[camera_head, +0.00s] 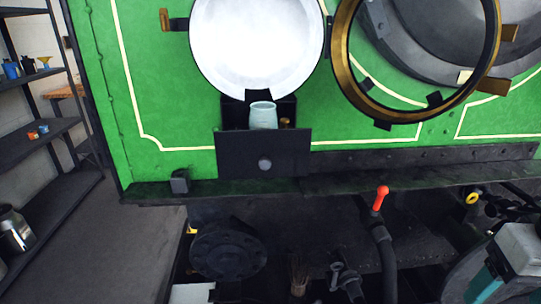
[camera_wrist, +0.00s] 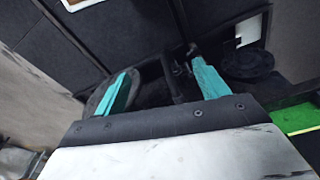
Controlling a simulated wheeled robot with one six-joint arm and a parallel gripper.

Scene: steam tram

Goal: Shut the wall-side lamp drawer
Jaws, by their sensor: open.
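A dark drawer (camera_head: 240,152) with a round grey knob stands pulled out below a large white round lamp face (camera_head: 257,45) on the green tram front in the head view. A pale blue-green cup-like vessel (camera_head: 263,115) stands upright in it, with a small brass-coloured piece to its right. I cannot tell from the picture alone whether this drawer is the wall-side one; no other drawer shows. My gripper (camera_wrist: 163,85) is open and empty in the wrist view, its teal fingers apart over dark machinery. The drawer is not recognisable there. Part of my arm shows low right in the head view.
A brass ring (camera_head: 344,62) stands swung out right of the lamp face. A dark ledge (camera_head: 400,178) runs below the drawer. A red-handled lever (camera_head: 382,198) rises at lower right. Shelves (camera_head: 50,131) with small items stand at left; the floor (camera_head: 125,240) between is clear.

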